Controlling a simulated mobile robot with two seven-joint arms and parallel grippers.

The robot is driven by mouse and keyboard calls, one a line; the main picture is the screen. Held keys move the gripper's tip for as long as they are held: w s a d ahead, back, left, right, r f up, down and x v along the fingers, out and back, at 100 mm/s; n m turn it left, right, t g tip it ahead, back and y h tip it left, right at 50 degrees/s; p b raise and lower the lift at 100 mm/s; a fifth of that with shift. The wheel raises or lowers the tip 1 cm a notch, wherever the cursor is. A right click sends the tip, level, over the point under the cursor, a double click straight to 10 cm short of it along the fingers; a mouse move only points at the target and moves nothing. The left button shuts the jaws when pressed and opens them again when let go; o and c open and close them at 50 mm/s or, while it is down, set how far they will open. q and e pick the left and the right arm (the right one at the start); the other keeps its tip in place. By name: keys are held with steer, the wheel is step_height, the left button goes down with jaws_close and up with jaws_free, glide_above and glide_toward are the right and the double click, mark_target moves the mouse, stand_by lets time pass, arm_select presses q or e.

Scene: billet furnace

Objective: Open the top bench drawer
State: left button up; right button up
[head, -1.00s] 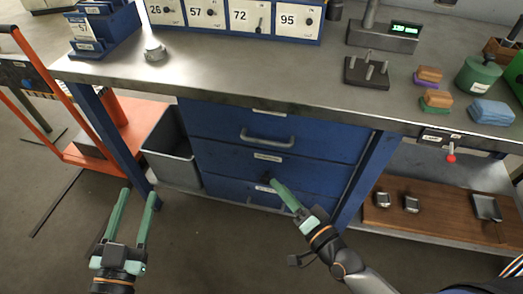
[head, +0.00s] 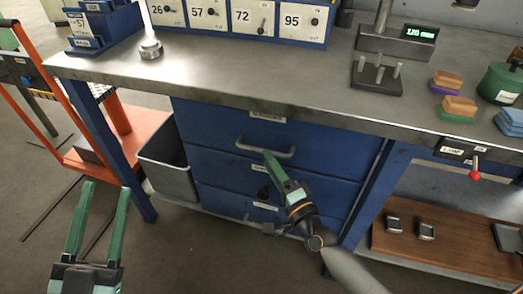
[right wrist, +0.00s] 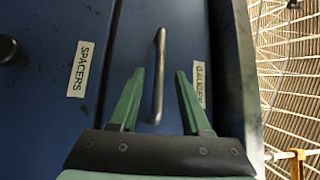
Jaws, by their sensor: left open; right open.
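The top bench drawer (head: 205,121) is a blue front under the steel worktop and looks closed. Its grey bar handle (head: 250,149) runs across the front. In the right wrist view the handle (right wrist: 159,60) stands upright in the picture beside a label reading GAUGES (right wrist: 199,83). My right gripper (head: 267,155) is open at the handle. In its wrist view the handle lies between the two green fingers (right wrist: 159,75), with gaps on both sides. Whether the fingertips reach past the bar is unclear. My left gripper (head: 105,186) is open and empty, low over the floor at left.
Below is a second drawer labelled SPACERS (right wrist: 78,69), with a dark round knob (right wrist: 7,50), and another drawer under that. A grey bin (head: 168,160) and an orange cart (head: 90,150) stand left. A lower shelf with a wooden board (head: 450,248) is right.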

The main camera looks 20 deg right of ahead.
mark_target(261, 149)
steer(key=x, duration=0.4)
arm_select(q)
steer(key=shift+s+d+r+m+t+h, duration=0.15)
steer(key=shift+s+r+m+h, duration=0.15)
steer(key=shift+r, duration=0.15)
steer(key=shift+s+r+m+t+h, duration=0.2)
steer(key=shift+r+h, duration=0.1)
steer(key=shift+r, duration=0.15)
arm_select(e)
steer(key=shift+w, duration=0.4)
jaws_close()
arm_select(q)
steer(key=shift+r, duration=0.1)
steer(key=shift+f, duration=0.25)
